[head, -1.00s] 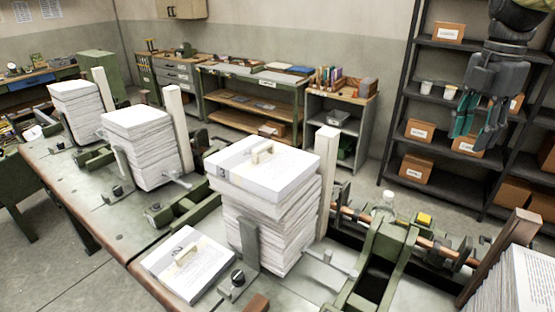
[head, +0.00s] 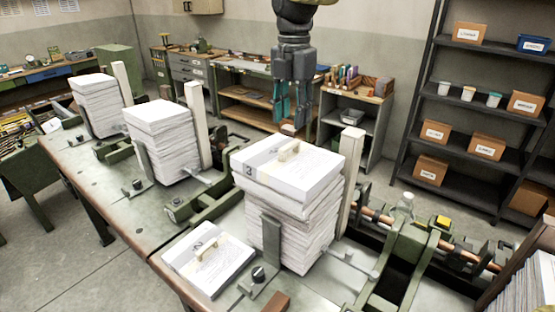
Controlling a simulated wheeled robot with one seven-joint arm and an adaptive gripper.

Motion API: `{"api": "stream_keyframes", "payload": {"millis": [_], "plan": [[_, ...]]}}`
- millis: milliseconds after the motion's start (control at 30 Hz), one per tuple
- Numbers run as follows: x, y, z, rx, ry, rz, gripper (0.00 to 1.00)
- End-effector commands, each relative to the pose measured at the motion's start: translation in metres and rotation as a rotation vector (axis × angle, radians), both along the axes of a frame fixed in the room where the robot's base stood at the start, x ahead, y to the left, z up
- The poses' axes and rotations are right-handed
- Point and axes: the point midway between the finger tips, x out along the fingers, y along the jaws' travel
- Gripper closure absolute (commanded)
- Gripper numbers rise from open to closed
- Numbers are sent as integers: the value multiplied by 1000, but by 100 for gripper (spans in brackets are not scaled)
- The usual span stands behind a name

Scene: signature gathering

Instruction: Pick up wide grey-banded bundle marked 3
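The bundle marked 3 (head: 312,180) lies flat on top of the nearest tall paper stack (head: 295,232). It is white, with a grey band near its left end and a small light wooden handle on top. My gripper (head: 292,122) hangs pointing down, and in the picture it shows just above and behind the bundle. Its two teal fingers are spread with a gap between them, and nothing shows in them. A second bundle marked 2 (head: 227,268), also with a wooden handle, lies on the bench left of the stack's foot.
A pale upright post (head: 351,180) stands right behind the stack, and a green metal bracket (head: 271,228) stands before it. Two more paper stacks (head: 163,145) (head: 97,108) stand farther left on the bench.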

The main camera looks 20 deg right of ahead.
Motion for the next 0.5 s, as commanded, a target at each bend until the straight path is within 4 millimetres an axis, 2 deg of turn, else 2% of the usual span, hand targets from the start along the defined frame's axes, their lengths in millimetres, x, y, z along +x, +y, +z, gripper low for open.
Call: {"api": "stream_keyframes", "payload": {"millis": [200, 500], "plan": [[0, 1, -26, -1, 3, 2, 61], [1, 3, -42, -1, 3, 3, 61]]}}
